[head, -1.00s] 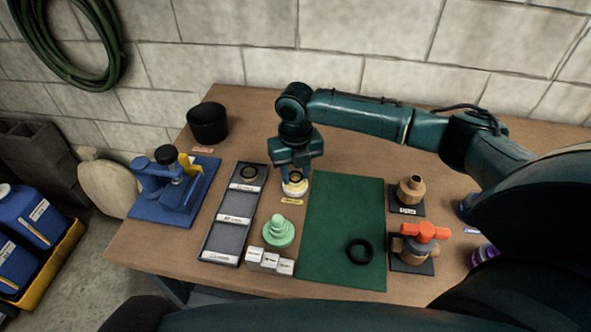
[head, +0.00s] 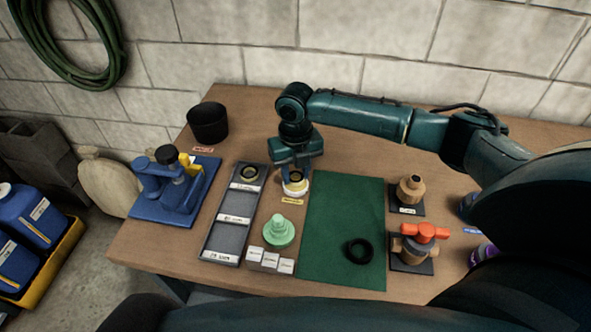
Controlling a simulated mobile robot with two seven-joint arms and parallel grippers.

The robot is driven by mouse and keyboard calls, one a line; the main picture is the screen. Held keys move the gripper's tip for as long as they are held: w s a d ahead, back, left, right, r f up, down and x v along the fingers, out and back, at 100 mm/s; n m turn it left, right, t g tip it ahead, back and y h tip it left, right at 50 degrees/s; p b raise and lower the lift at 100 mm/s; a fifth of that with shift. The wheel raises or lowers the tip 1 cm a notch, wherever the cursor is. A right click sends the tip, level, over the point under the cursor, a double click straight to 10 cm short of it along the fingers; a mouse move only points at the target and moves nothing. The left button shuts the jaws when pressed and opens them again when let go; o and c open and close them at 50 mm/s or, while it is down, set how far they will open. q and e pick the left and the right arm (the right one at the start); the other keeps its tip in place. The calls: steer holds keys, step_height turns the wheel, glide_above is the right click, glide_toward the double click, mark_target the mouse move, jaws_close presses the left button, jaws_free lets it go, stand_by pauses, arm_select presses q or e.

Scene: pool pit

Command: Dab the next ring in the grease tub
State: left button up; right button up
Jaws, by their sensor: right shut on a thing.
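The grease tub (head: 295,189) is a small white and yellowish round tub behind a yellow label, left of the green mat's far corner. My right gripper (head: 294,174) points down right over the tub, shut on a dark ring (head: 295,178) at the tub's mouth. I cannot tell whether the ring touches the grease. Another ring (head: 249,174) lies in the far compartment of the grey tray (head: 227,228). A larger black ring (head: 359,251) lies on the green mat (head: 340,215). My left gripper is not in view.
A green stepped cone (head: 278,232) and white labelled blocks (head: 270,260) stand by the tray. A blue press (head: 176,187) and black bin (head: 208,123) are at left. A brass fitting (head: 411,190) and red-handled valve (head: 424,244) stand right of the mat.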

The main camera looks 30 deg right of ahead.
steer(key=shift+r, duration=3.35)
